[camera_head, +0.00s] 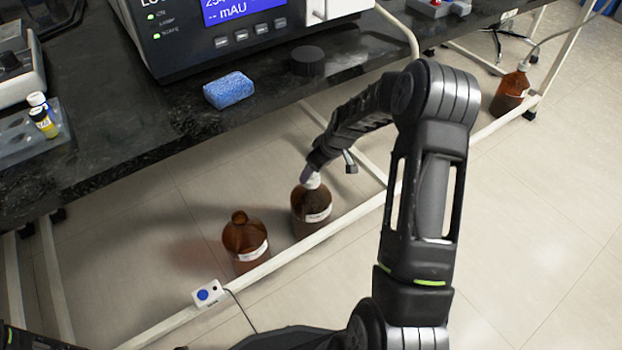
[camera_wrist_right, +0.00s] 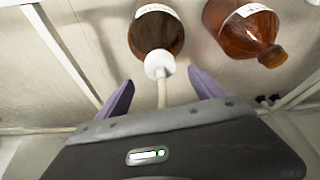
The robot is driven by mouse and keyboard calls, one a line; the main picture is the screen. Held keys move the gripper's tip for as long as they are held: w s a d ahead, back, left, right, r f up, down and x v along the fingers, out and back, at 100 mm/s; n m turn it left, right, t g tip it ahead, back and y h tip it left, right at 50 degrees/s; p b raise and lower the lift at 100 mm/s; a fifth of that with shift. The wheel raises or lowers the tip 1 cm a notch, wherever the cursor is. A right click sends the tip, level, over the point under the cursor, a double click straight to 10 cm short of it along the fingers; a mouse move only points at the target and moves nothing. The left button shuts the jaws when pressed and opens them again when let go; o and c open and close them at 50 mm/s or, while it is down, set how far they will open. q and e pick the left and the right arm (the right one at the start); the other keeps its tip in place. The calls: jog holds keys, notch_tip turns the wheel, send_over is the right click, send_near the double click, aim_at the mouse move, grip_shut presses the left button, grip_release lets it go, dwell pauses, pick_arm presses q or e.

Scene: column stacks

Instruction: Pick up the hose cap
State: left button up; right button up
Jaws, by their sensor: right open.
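The white hose cap (camera_head: 313,181) sits on the neck of a brown glass bottle (camera_head: 311,208) on the floor under the bench. In the right wrist view the cap (camera_wrist_right: 159,64) lies ahead between my fingers, with a pale hose (camera_wrist_right: 162,97) running from it toward the gripper. My right gripper (camera_wrist_right: 160,80) is open, its purple fingers spread to either side of the hose and cap. I cannot tell whether either finger touches them. In the head view my right arm partly hides this gripper and the cap. My left gripper is not in view.
An uncapped brown bottle (camera_head: 245,242) stands left of the capped one. A white frame rail (camera_head: 290,247) with a small switch box (camera_head: 208,294) runs in front. The dark bench top (camera_head: 140,110) overhangs behind, carrying a blue sponge (camera_head: 229,90). Another capped bottle (camera_head: 510,92) stands far right.

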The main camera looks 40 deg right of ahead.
aim_at(312, 177)
jog(key=b+x, duration=0.2)
jog(key=x, duration=0.2)
jog(key=shift+f, duration=0.15)
jog(key=shift+w+f, duration=0.15)
jog(key=shift+f, duration=0.05)
jog(key=shift+c, duration=0.5)
jog(key=c, duration=1.4)
